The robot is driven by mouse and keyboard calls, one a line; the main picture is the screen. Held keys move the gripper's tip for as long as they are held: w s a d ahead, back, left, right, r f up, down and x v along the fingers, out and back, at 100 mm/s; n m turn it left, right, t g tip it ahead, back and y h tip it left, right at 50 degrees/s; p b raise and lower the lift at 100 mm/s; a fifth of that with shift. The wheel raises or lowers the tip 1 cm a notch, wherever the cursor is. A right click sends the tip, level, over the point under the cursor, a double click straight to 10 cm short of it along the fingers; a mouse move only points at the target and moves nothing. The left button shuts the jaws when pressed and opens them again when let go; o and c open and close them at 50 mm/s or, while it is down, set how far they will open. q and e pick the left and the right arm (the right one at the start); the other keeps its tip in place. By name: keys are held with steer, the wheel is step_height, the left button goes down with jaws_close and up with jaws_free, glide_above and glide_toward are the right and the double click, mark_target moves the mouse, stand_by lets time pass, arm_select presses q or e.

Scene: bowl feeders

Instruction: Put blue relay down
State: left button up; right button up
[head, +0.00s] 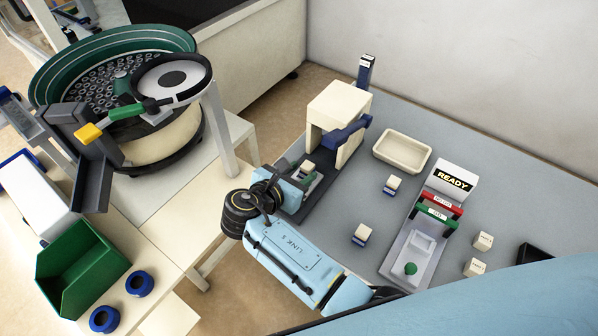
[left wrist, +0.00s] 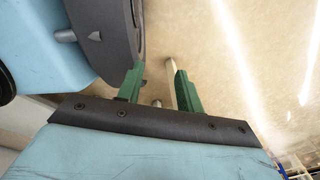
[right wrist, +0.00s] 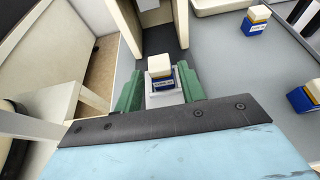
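The blue relay (right wrist: 160,72), a blue body with a cream top, stands upright on a pale seat (right wrist: 164,98) in the right wrist view. My right gripper (right wrist: 159,84) has its green fingers either side of it, with narrow gaps showing; it looks open. In the head view the relay's cream top (head: 307,168) shows at the foot of the cream press-like station (head: 338,108), next to my right gripper (head: 304,177), which partly hides it. My left gripper (left wrist: 158,88) is open and empty in the left wrist view, over beige floor.
Two similar relays (head: 392,186) (head: 360,235) stand on the grey table. A cream tray (head: 402,151) and a READY fixture (head: 425,235) are to the right. Left are a bowl feeder (head: 150,120) and green bin (head: 82,268). Clear table lies between the relays.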

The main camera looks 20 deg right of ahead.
arm_select(q)
steer(key=shift+s+d, duration=0.1)
steer(key=shift+s, duration=0.25)
arm_select(e)
steer(key=shift+o, duration=0.4)
steer(key=shift+s+r, duration=0.1)
steer(key=shift+r, duration=0.15)
steer(key=p+v, duration=0.3)
steer(key=shift+a+r, duration=0.1)
steer(key=shift+r, duration=0.1)
steer(key=p+v, duration=0.3)
steer(key=v, duration=0.1)
steer(key=shift+s+a+r, duration=0.15)
steer(key=shift+s+a, duration=0.05)
arm_select(q)
steer(key=d+r+p, duration=0.2)
steer(key=d+r, duration=0.2)
steer(key=r, duration=0.3)
steer(key=shift+w+d+r+h, duration=0.15)
steer(key=shift+r+h, duration=0.15)
steer(key=shift+r, duration=0.1)
arm_select(e)
steer(key=v, duration=0.4)
steer(key=shift+a+f, duration=0.1)
steer(key=shift+f, duration=0.15)
steer(key=shift+f, duration=0.15)
